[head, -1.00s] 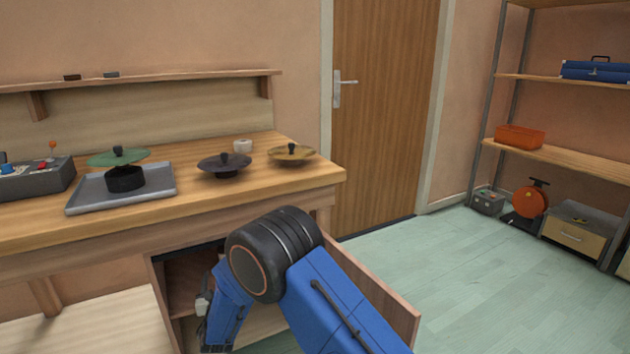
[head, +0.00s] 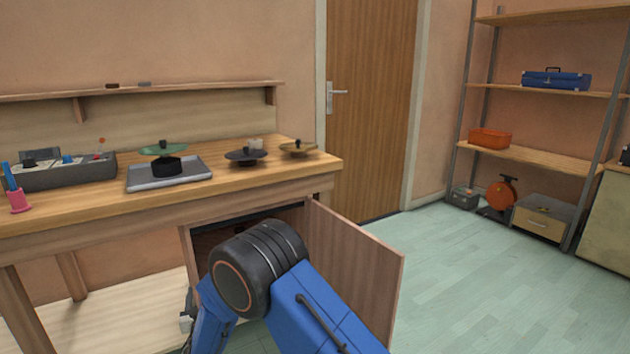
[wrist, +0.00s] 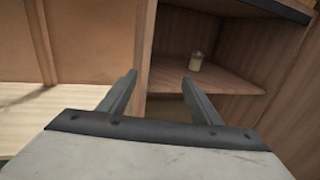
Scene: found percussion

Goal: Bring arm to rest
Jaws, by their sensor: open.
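My gripper (wrist: 158,84) shows in the wrist view with its two fingers spread apart and nothing between them. It faces the open cabinet under the workbench, near the edge of a side panel. A small pale jar (wrist: 196,61) stands on the cabinet shelf (wrist: 225,86), beyond the fingers and apart from them. In the head view my blue arm is bent in front of the cabinet (head: 215,236), and the gripper's fingers are not visible there.
The cabinet door (head: 355,270) stands open to the right of my arm. The workbench (head: 240,188) carries a metal tray (head: 140,183), several cymbal-like discs and a grey box (head: 60,176). A shelf rack (head: 540,157) stands at the right. The green floor between is clear.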

